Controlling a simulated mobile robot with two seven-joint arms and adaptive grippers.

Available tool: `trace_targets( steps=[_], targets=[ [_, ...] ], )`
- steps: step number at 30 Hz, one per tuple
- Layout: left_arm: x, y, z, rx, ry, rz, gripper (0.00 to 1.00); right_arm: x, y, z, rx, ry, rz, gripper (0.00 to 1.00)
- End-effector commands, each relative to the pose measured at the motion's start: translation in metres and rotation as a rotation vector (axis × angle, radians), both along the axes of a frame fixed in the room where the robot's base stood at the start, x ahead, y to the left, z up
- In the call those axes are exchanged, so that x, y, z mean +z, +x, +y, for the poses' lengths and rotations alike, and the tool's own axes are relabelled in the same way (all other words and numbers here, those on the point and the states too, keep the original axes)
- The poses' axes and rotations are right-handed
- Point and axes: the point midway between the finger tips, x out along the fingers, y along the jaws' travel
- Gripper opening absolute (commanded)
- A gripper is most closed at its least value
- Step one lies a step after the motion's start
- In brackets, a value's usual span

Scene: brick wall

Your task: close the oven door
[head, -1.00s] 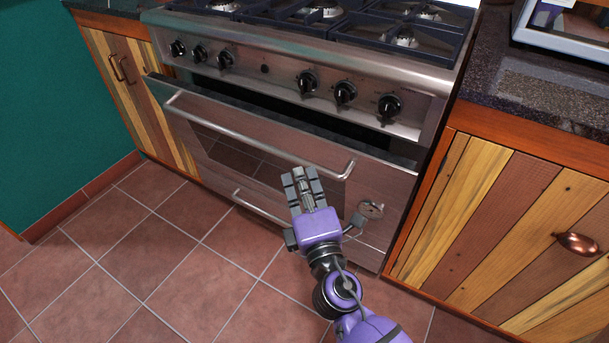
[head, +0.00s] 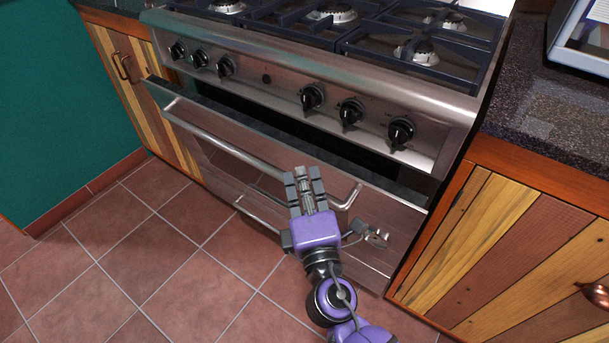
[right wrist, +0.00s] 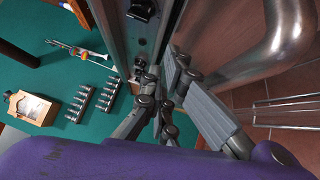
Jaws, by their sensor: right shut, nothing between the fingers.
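The steel oven door (head: 215,118) is partly open in the head view, tilted out at its top. A dark gap shows between its top edge and the control panel (head: 275,80). The bar handle (head: 225,143) runs along the door's upper front. My right gripper (head: 303,172) is shut and empty, its fingertips over the handle near its right end, close to the door's upper edge; I cannot tell whether they touch. In the right wrist view the fingers (right wrist: 165,75) come together beside a thick metal bar, likely the handle (right wrist: 275,55). My left gripper is not in view.
The stove's burners (head: 335,15) lie above the oven. Wooden cabinets stand on the left (head: 130,75) and right (head: 500,240). The tiled floor (head: 130,260) before the oven is clear. The wrist view shows a green surface (right wrist: 75,75) with small items.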

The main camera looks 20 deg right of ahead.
Motion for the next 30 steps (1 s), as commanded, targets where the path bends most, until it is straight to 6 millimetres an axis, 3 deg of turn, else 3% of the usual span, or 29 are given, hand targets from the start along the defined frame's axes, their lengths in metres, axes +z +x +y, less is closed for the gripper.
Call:
trace_targets(
  steps=[16, 24, 30],
  targets=[
    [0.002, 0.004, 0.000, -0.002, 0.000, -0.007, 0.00, 0.002, 0.000, 0.000, -0.001, -0.001, -0.001, 0.00],
    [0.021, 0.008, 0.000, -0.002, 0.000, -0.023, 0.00, 0.016, 0.026, -0.033, -0.001, -0.004, -0.004, 0.00],
    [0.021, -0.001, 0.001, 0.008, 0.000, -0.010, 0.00, 0.014, 0.030, -0.039, -0.001, 0.000, -0.001, 0.00]
  ],
)
